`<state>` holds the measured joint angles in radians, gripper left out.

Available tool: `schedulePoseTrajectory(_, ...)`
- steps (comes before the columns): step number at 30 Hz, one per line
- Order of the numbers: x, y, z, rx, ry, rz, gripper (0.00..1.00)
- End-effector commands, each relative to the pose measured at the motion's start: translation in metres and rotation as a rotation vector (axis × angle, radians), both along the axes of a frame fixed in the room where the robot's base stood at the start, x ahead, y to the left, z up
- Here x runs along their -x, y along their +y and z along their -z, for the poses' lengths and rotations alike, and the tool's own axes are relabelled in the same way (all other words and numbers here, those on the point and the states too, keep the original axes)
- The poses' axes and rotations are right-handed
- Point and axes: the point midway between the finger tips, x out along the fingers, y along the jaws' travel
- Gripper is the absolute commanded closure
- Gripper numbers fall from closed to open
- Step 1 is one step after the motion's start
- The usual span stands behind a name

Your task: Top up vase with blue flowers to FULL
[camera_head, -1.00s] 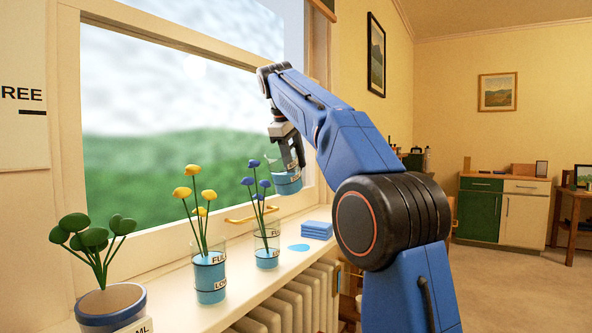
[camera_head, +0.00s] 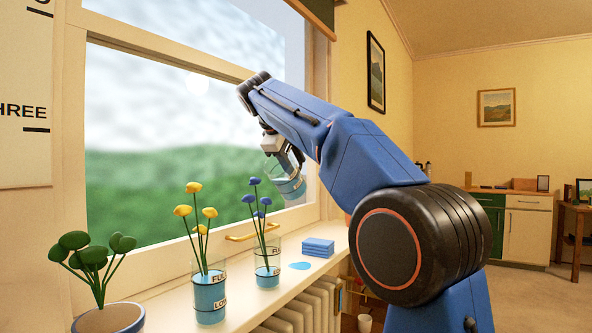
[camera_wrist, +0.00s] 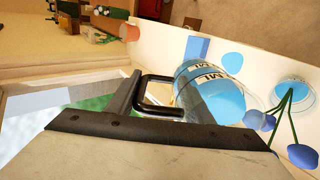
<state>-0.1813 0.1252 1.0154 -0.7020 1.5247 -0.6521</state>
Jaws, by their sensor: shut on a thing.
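My gripper (camera_head: 284,157) is shut on the black handle (camera_wrist: 158,94) of a clear jug (camera_head: 289,185). The jug holds blue water and is tilted in the head view; it also shows in the wrist view (camera_wrist: 212,92), with ML lettering. It is in the air, up and to the right of the vase with blue flowers (camera_head: 267,277). That vase stands upright on the sill, with FULL and LOW marks and blue water well below FULL, around the LOW mark. It also shows at the right of the wrist view (camera_wrist: 294,90). No stream of water is visible.
A vase with yellow flowers (camera_head: 209,300) stands left of the blue one, and a potted plant (camera_head: 110,318) further left. Right of the blue vase lie a flat blue patch (camera_head: 299,266) and a blue stack (camera_head: 318,246). A window handle (camera_head: 250,234) is behind.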

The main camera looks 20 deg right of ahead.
Motion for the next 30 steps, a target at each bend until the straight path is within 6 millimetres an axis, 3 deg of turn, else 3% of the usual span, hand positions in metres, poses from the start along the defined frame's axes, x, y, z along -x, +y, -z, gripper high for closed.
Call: schedulePoseTrajectory(30, 0.005, 0.003, -0.014, 0.075, -0.062, -0.001, 0.98)
